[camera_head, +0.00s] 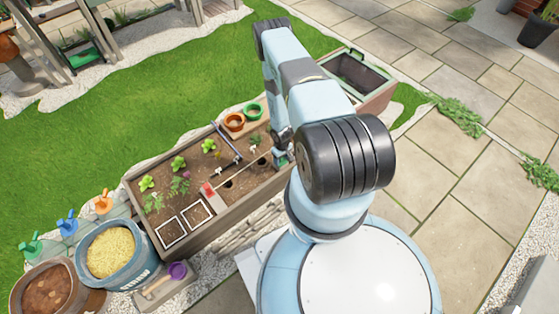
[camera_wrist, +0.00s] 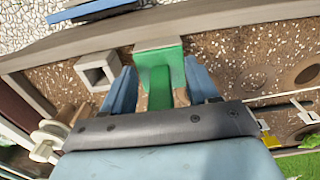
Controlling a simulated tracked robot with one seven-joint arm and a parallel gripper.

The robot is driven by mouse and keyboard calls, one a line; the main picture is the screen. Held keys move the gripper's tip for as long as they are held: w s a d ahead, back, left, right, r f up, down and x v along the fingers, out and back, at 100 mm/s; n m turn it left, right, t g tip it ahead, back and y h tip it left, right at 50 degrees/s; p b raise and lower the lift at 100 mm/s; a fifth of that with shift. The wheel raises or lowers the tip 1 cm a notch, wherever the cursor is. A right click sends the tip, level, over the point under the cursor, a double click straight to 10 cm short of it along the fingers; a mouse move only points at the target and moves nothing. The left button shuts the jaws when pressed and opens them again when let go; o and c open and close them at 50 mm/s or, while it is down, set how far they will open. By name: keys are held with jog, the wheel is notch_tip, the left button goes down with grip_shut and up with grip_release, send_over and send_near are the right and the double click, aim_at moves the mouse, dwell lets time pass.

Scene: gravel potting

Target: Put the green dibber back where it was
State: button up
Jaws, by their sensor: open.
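In the wrist view a green piece, which looks like the green dibber (camera_wrist: 159,92), lies between the two blue fingers of my gripper (camera_wrist: 159,66). Its far end is a wider, flat green part near the planter's wooden edge. The fingers stand apart on either side, with a visible gap to the green piece. In the head view my gripper (camera_head: 281,150) is low over the right part of the wooden planter (camera_head: 218,229), mostly hidden by my arm. I cannot make out the dibber clearly in the head view.
The planter's soil holds seedlings, holes, white square frames and a red-ended tool (camera_head: 209,190). An orange pot (camera_head: 233,122) and a green pot (camera_head: 253,112) stand at its back. A pale square tube (camera_wrist: 97,71) is left of my fingers. A yellow-filled tub (camera_head: 111,252) stands at left.

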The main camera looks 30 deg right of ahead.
notch_tip(320, 180, up, 12)
jog(key=shift+r, duration=0.1)
dwell(0.7)
jog(key=shift+w, duration=0.1)
